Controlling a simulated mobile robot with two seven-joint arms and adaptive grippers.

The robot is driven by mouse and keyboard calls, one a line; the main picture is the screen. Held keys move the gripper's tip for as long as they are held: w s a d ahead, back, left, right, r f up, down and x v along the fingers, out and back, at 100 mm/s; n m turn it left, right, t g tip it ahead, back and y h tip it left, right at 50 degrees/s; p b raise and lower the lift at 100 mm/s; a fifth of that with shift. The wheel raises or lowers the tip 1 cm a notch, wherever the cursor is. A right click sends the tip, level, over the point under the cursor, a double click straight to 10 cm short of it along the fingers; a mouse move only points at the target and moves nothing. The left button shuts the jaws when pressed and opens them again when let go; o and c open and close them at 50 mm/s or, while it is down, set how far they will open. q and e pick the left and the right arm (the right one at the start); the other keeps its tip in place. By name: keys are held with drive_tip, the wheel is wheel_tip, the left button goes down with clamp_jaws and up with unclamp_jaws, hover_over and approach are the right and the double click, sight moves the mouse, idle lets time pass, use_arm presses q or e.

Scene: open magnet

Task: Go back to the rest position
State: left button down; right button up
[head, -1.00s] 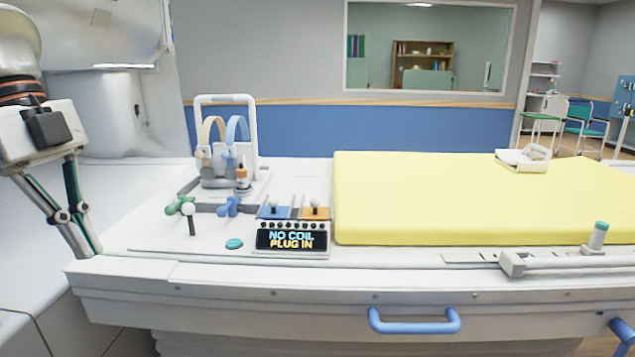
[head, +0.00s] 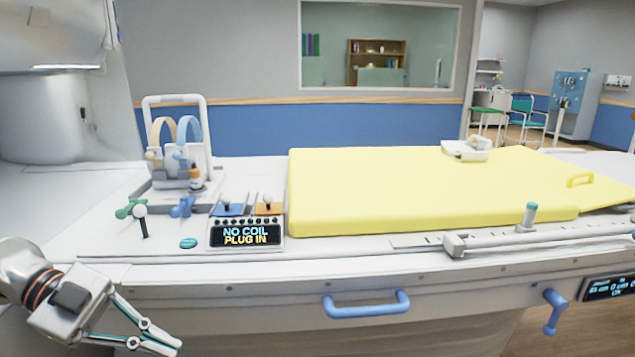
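My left gripper (head: 168,345) is at the lower left of the head view, in front of the white table's front edge. Its two fingers converge and their tips look together, with nothing seen between them. It is apart from everything on the table. My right gripper is not in view.
The white table (head: 340,255) carries a yellow mattress (head: 430,190), a headset-like frame (head: 178,135), green and blue knobs, and a display (head: 245,235) reading "NO COIL PLUG IN". A blue handle (head: 366,310) juts from its front. A white device (head: 465,149) lies on the mattress.

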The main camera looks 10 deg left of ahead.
use_arm(q)
drive_tip(key=d+f+n+t, duration=0.3)
drive_tip(key=f+n+t, duration=0.15)
drive_tip(key=f, duration=0.35)
drive_tip(key=d+f+n+t, duration=0.4)
drive_tip(key=f+t, duration=0.2)
drive_tip(key=f, duration=0.1)
drive_tip(key=s+d+f+n+g+y, duration=0.1)
drive_tip(key=s+d+f+n+y, duration=0.1)
drive_tip(key=s+f+n+y, duration=0.45)
drive_tip(key=s+d+f+n+g+y, duration=0.1)
drive_tip(key=s+d+f+y, duration=0.15)
drive_tip(key=s+f, duration=0.65)
drive_tip(key=shift+n+y, duration=0.4)
drive_tip(key=r+p, duration=0.1)
drive_tip(key=p, duration=0.3)
drive_tip(key=r+p, duration=0.1)
drive_tip(key=p, duration=0.4)
drive_tip(key=a+r+p, duration=0.1)
drive_tip(key=r+p, duration=0.1)
drive_tip(key=p, duration=0.3)
drive_tip(key=shift+w, duration=0.3)
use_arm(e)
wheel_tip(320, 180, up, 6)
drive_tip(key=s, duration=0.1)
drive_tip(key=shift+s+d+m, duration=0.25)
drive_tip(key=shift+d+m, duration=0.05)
